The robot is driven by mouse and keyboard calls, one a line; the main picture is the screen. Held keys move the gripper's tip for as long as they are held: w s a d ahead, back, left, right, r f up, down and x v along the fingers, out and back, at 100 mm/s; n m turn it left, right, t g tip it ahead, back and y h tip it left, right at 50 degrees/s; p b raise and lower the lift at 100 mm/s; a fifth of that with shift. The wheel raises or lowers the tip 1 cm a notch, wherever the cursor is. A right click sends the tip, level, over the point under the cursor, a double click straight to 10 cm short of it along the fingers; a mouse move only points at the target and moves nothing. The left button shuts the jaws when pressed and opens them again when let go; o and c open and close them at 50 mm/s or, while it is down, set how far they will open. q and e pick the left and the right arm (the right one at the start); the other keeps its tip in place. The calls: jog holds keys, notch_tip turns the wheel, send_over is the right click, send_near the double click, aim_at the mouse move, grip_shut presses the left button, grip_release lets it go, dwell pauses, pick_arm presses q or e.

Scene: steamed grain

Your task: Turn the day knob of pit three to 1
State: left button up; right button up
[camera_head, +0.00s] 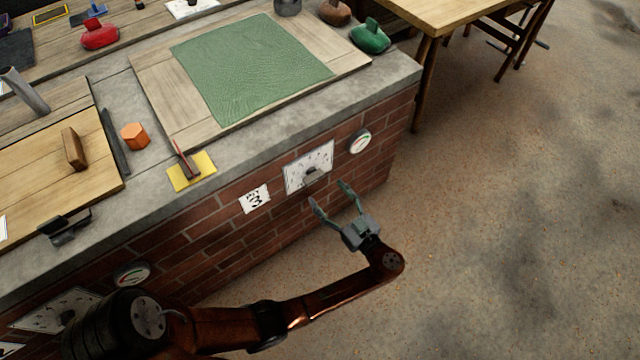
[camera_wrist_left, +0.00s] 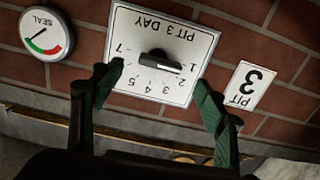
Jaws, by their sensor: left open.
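The pit 3 day plate (camera_head: 309,168) is white with a dark knob (camera_head: 314,175), on the brick front of the counter. In the left wrist view the plate (camera_wrist_left: 130,30) appears upside down, with numbers around the knob (camera_wrist_left: 158,61). The knob's white mark points right, toward the 1. My left gripper (camera_head: 327,192) is open and empty, just out from the plate. In the wrist view its fingers (camera_wrist_left: 157,88) stand apart on either side of the knob, not closed on it. My right gripper is not in view.
A round seal gauge (camera_head: 360,141) and a pit 3 sign (camera_head: 255,199) flank the plate. The counter above holds a green cloth (camera_head: 250,65), a yellow square (camera_head: 191,172) and an orange block (camera_head: 135,136). The floor at right is clear.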

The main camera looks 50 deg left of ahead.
pick_arm(q)
jog(key=d, duration=0.6)
jog(key=shift+s, duration=0.25)
